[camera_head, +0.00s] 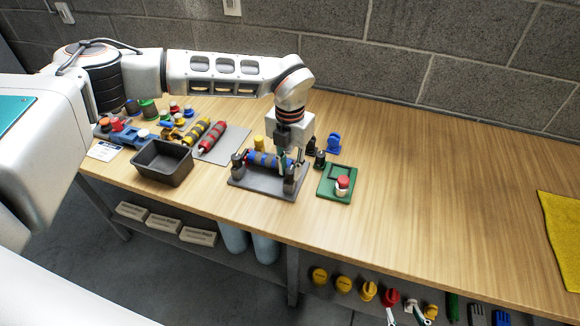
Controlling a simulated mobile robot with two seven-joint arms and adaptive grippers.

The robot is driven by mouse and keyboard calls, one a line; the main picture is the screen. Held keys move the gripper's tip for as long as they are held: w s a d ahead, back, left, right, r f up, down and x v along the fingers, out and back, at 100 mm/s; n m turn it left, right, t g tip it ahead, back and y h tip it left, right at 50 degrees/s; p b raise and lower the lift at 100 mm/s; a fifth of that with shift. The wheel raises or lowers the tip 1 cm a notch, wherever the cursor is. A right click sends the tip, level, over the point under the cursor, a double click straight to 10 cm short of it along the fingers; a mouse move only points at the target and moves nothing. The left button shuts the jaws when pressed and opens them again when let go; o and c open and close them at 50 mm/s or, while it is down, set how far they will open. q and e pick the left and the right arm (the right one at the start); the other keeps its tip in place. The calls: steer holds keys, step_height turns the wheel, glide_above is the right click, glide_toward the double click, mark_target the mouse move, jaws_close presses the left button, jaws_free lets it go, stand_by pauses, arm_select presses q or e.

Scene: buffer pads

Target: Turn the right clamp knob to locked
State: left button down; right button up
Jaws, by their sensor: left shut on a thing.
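A dark grey clamp fixture (260,187) sits on the wooden bench and holds a blue roller with brown bands (260,159). A dark clamp post (238,162) stands at its left end. The right clamp (290,181) stands at its right end, below my left gripper (291,163). My left gripper points down and is shut on the right clamp knob, which is mostly hidden between the fingers. I cannot tell the knob's angle. My right gripper is not in view.
A green plate (326,189) bearing a red-topped button (343,183) lies right of the fixture. A blue part (334,143) and dark parts stand behind. An empty dark bin (145,170) and striped rollers (205,135) lie left. The bench's right is clear up to a yellow cloth (562,235).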

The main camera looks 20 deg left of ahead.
mark_target(290, 171)
arm_select(q)
steer(key=c, duration=1.8)
jaws_free()
step_height(290, 171, up, 12)
